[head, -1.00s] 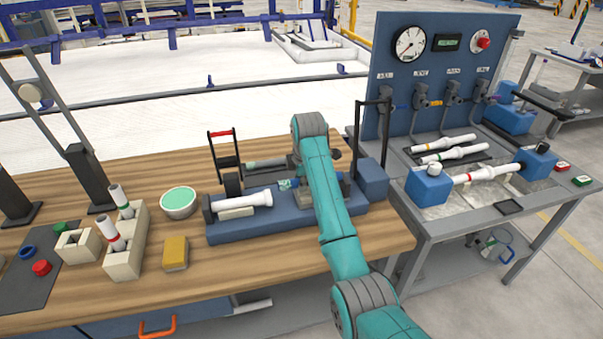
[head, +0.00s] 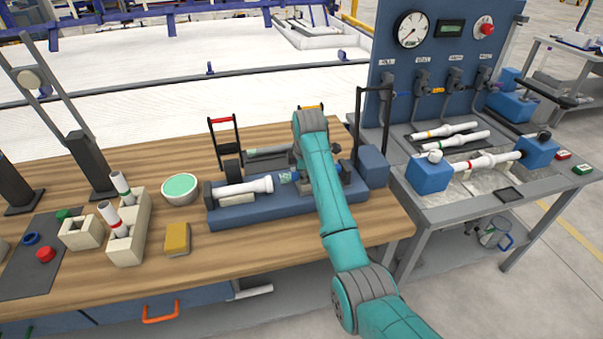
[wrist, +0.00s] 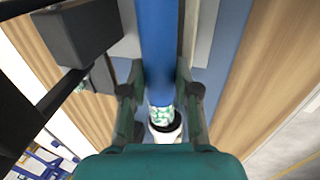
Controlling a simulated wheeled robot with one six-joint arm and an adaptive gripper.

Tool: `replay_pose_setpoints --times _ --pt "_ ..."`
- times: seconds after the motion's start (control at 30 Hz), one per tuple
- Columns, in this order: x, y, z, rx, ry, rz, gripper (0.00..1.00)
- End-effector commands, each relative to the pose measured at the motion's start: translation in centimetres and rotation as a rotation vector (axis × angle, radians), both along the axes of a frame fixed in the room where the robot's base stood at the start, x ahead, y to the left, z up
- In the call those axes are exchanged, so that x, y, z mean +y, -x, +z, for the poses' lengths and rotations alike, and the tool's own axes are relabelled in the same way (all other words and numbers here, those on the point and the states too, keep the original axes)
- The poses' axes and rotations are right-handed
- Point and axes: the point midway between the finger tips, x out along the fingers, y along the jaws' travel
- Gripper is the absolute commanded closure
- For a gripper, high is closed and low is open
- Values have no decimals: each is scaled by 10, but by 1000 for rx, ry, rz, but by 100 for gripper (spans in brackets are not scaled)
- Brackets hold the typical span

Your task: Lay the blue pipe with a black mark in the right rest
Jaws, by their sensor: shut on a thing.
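My gripper (wrist: 160,92) is shut on a blue pipe (wrist: 157,45), one finger on each side of it. Just below the fingers the pipe meets a green-and-white patterned piece (wrist: 161,115), with a white end (wrist: 164,132) and dark ring beyond it. No black mark can be made out on the blue part. In the head view my arm hides the gripper and the blue pipe. The long blue fixture (head: 235,216) holds a white pipe (head: 240,188) on its left side. The patterned piece (head: 285,177) shows beside that pipe's right end. The right rest is mostly hidden behind my arm.
A black frame (head: 358,125) and a blue block (head: 374,167) stand at the fixture's right end. A red-handled clamp (head: 221,122) stands behind its left. A green bowl (head: 180,188), yellow sponge (head: 177,238) and pipe holder (head: 128,247) lie to the left.

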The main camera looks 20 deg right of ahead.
Motion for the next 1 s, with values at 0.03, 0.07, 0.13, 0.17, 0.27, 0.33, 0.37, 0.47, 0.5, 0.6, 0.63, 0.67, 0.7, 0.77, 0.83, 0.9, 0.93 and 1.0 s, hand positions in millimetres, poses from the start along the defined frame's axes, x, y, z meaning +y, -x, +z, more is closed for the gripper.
replay_pose_setpoints --times 0.03,0.07,0.13,0.17,0.27,0.33,0.37,0.47,0.5,0.6,0.63,0.67,0.7,0.77,0.83,0.9,0.93,1.0 --pt "0 4 -11 18 -1 0 100" --pt "0 4 -11 18 -1 0 100" --pt "0 4 -12 18 -1 0 100" --pt "0 4 -12 18 -1 0 100" --pt "0 4 -14 18 -1 0 100" --pt "0 4 -15 18 -1 0 100" --pt "0 4 -16 18 -1 0 100" --pt "1 4 -17 18 -1 0 100" --pt "1 4 -18 18 -1 0 100" --pt "1 5 -19 18 -1 0 100" --pt "1 4 -20 18 -1 0 100" --pt "1 4 -20 18 -1 0 100" --pt "1 4 -20 17 -1 0 100" --pt "1 4 -20 17 -1 1 100" --pt "1 4 -20 17 -1 1 100" --pt "1 4 -20 17 -1 1 62" --pt "1 4 -20 17 -1 1 54" --pt "1 5 -20 18 -1 1 40"
